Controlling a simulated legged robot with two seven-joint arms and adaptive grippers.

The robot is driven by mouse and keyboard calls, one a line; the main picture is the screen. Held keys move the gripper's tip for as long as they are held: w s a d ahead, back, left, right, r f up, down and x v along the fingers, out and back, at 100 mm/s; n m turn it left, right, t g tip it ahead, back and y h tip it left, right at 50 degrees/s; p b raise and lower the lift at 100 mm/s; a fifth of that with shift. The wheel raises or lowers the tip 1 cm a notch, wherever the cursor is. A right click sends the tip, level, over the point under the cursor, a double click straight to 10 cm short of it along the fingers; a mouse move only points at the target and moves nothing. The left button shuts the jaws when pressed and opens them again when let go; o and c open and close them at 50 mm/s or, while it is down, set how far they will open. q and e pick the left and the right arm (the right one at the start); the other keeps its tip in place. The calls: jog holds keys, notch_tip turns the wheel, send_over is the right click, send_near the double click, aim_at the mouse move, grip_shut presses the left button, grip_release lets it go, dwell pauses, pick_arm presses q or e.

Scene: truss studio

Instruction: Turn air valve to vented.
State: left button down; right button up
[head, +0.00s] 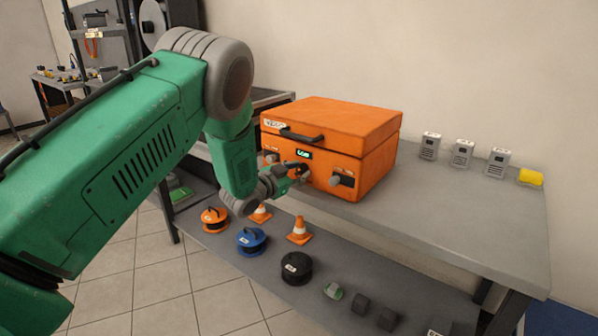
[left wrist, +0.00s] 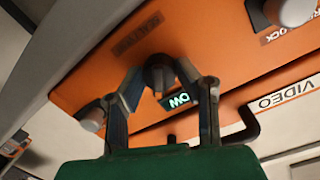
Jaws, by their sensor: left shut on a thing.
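An orange case (head: 335,140) with a closed lid and black handle (head: 300,135) stands on the grey bench. Its front carries a small lit green display (head: 304,154), also visible in the left wrist view (left wrist: 178,100), where its text is upside down. My left gripper (head: 300,172) is at the case front. In the left wrist view its two fingers (left wrist: 160,82) are shut around a dark round knob (left wrist: 158,72) with an orange mark facing the gripper. A faint dark label (left wrist: 136,35) lies beside the knob; I cannot read it. My right gripper is not in view.
Several grey boxes (head: 462,153) and a yellow block (head: 530,177) stand on the bench (head: 430,210). Reels, such as a blue one (head: 252,240), and cones (head: 299,231) fill the lower shelf.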

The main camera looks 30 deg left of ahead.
pick_arm(q)
jog(key=shift+s+f+m+y, duration=0.15)
jog(key=shift+f+m+y, duration=0.15)
jog(key=shift+m, duration=0.6)
jog(key=c, duration=1.2)
grip_release()
jog(key=shift+r, duration=0.1)
